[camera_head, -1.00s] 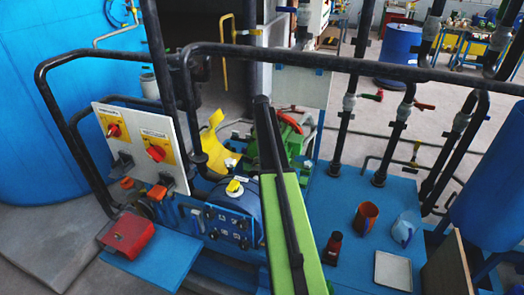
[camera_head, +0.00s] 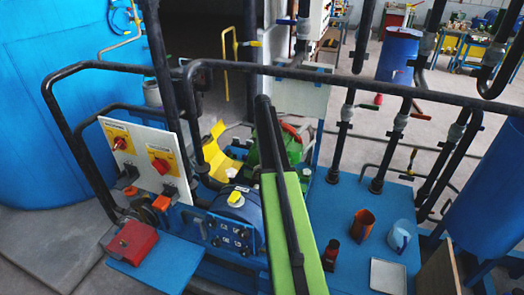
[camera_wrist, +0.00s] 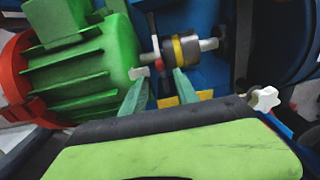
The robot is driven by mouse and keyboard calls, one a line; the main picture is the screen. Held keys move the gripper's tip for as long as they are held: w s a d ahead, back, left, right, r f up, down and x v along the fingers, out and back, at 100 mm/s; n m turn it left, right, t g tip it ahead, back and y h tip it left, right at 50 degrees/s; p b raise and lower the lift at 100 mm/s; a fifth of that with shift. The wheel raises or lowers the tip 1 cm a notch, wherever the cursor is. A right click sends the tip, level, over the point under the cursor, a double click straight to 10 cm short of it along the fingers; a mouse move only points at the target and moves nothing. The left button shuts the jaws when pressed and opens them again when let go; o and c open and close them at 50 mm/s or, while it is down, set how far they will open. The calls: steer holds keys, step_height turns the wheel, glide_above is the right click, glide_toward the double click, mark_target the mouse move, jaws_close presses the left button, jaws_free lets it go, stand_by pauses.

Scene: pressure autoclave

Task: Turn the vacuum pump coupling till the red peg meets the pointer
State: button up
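The pump coupling (camera_wrist: 182,50) shows in the wrist view as a dark cylinder with a yellow band on a horizontal shaft, right of the green motor (camera_wrist: 80,60).
A white star-shaped knob (camera_wrist: 264,98) is at the right in the wrist view. In the head view, black rails (camera_head: 350,80) cross above the machine. A white switch panel (camera_head: 145,158) stands left.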

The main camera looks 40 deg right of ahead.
step_height(320, 180, up, 11)
steer(key=p, duration=0.9)
steer(key=shift+r+p, duration=0.2)
steer(key=shift+p, duration=0.1)
steer(key=shift+f, duration=0.1)
